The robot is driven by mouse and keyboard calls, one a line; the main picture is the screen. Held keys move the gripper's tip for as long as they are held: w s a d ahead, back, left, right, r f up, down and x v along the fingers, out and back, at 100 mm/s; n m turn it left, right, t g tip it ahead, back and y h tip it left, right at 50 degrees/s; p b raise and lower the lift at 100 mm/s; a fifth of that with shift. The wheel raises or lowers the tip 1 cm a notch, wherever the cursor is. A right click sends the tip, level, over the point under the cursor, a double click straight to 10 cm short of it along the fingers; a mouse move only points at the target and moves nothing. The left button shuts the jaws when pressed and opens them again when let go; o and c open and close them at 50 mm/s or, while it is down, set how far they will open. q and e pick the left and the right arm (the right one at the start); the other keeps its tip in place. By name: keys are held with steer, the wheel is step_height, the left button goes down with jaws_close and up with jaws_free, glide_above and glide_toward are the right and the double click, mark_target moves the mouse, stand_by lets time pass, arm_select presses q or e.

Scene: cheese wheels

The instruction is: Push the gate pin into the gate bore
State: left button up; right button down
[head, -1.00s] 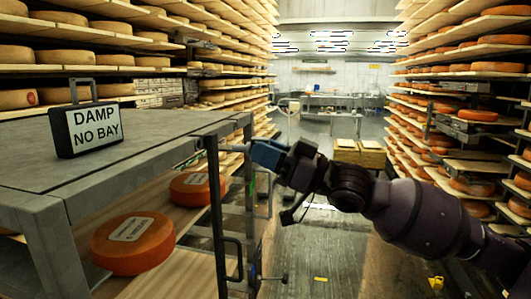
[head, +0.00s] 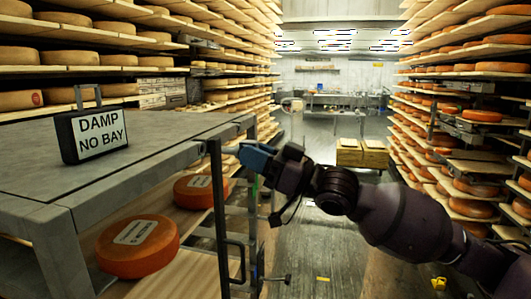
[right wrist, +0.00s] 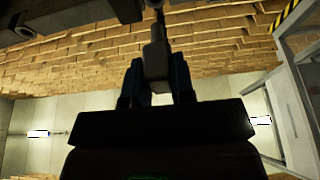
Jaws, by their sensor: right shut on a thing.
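My right gripper (head: 250,155) has blue fingers and is close beside the top of the dark upright gate post (head: 219,190) at the cart's right end. In the right wrist view the fingers (right wrist: 155,85) are shut on a grey block, which I take as the grip of the gate pin (right wrist: 155,58). A thin dark shank runs from it up to a dark bar (right wrist: 70,18) at the top edge. The gate bore is not clearly visible, and I cannot tell how deep the pin sits. My left gripper is out of view.
The metal cart (head: 60,190) carries a black case reading DAMP NO BAY (head: 95,135) on top. Orange cheese wheels (head: 138,246) lie on its lower shelf. A T-handled rod (head: 278,279) sticks out low by the gate.

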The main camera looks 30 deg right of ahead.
mark_target(234, 153)
steer(key=shift+w+a+p, duration=0.4)
steer(key=shift+w+a, duration=0.6)
steer(key=shift+w, duration=0.05)
steer(key=shift+p, duration=0.8)
stand_by(1.2)
steer(key=shift+w+a+p, duration=0.5)
steer(key=shift+w+a, duration=0.55)
steer(key=shift+w, duration=0.15)
stand_by(0.8)
steer(key=shift+s+d, duration=0.15)
steer(key=shift+s+d, duration=0.75)
steer(key=shift+s, duration=0.1)
stand_by(0.6)
steer(key=shift+w+a, duration=0.25)
stand_by(1.1)
